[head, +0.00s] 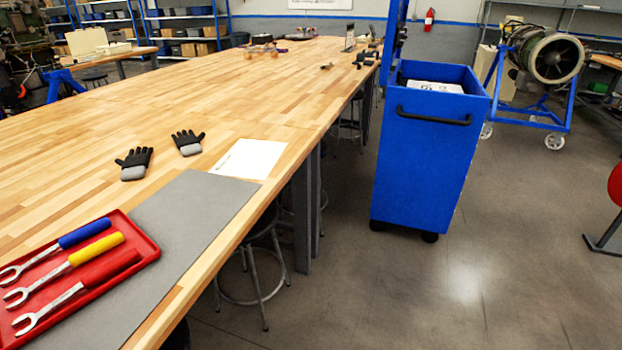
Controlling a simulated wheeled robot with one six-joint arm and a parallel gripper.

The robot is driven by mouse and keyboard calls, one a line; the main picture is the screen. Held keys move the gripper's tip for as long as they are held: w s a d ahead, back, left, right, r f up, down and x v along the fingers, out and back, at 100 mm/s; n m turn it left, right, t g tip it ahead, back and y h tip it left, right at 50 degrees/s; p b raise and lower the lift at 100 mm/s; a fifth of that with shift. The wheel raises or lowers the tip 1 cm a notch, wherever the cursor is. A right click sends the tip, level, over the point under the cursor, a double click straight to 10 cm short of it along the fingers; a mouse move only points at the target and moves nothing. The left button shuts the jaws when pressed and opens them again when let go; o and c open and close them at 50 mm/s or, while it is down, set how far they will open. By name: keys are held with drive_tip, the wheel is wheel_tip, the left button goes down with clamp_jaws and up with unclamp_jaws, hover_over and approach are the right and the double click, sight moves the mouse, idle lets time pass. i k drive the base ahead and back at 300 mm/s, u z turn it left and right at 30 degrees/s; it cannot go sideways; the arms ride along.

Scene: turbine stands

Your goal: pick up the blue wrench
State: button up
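The blue wrench (84,233) lies in a red tray (148,247) at the near left of the wooden table, in the head view. It has a blue handle, and its silver open-ended head points to the lower left. It is the farthest of three wrenches lying side by side. The yellow-handled wrench (96,249) is beside it, and the red-handled wrench (108,267) is nearest. The left part of the tray is cut off by the picture edge. My gripper is not in view.
The tray rests partly on a grey mat (205,205) on the long wooden table (225,105). Two gloves (134,163) and a white paper (248,158) lie beyond. Stools (262,255) stand under the right edge. A blue cart (425,160) stands to the right, with open floor in front.

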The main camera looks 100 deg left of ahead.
sight(80, 235)
drive_tip(key=u, duration=3.05)
drive_tip(key=i, duration=2.4)
drive_tip(key=u, duration=0.4)
